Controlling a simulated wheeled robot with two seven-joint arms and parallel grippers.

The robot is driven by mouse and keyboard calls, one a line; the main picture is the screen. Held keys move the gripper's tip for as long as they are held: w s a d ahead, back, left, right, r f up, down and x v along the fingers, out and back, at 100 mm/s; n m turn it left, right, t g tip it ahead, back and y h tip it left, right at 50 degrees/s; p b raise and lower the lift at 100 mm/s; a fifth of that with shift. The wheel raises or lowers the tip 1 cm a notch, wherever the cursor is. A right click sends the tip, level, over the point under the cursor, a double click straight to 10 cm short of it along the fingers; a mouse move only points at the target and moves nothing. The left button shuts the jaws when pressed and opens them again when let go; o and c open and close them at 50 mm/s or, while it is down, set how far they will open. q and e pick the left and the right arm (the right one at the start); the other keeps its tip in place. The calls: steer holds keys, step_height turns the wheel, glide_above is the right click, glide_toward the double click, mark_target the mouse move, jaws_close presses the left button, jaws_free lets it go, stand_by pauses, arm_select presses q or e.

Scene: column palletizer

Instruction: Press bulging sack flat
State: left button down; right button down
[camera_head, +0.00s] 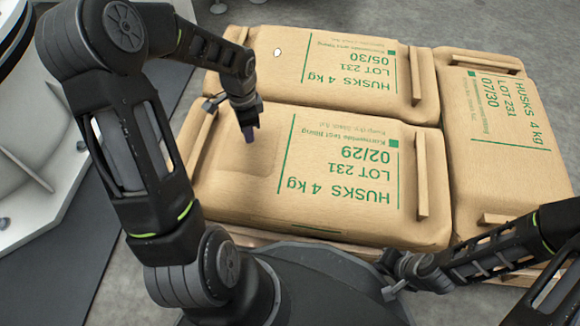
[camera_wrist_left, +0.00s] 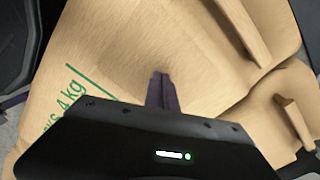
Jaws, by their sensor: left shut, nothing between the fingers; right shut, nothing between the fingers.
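A tan paper sack marked 02/29 (camera_head: 345,205) lies at the front of the stack. Its left end has a shallow rounded hollow with a raised edge. My left gripper (camera_head: 250,136) is shut and empty, pointing down at this end; its tips look to be at or just above the surface, and contact is hard to tell. In the left wrist view, the shut fingers (camera_wrist_left: 162,92) stand over the sack's plain paper (camera_wrist_left: 120,50), with green print to their left. My right gripper (camera_head: 390,288) is shut and empty at the lower right, in front of the sack.
A sack marked 05/30 (camera_head: 330,75) lies behind, and one marked 07/30 (camera_head: 505,140) lies on the right. Pallet boards (camera_head: 300,238) show below the front sack. A white machine base (camera_head: 40,150) stands at the left.

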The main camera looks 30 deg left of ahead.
arm_select(q)
steer(key=shift+f+b, duration=0.75)
steer(key=shift+f, duration=0.6)
steer(key=shift+s+f, duration=0.15)
steer(key=shift+f, duration=0.1)
stand_by(1.6)
steer(key=shift+r, duration=0.15)
step_height(320, 180, up, 9)
steer(key=p, duration=0.8)
stand_by(0.4)
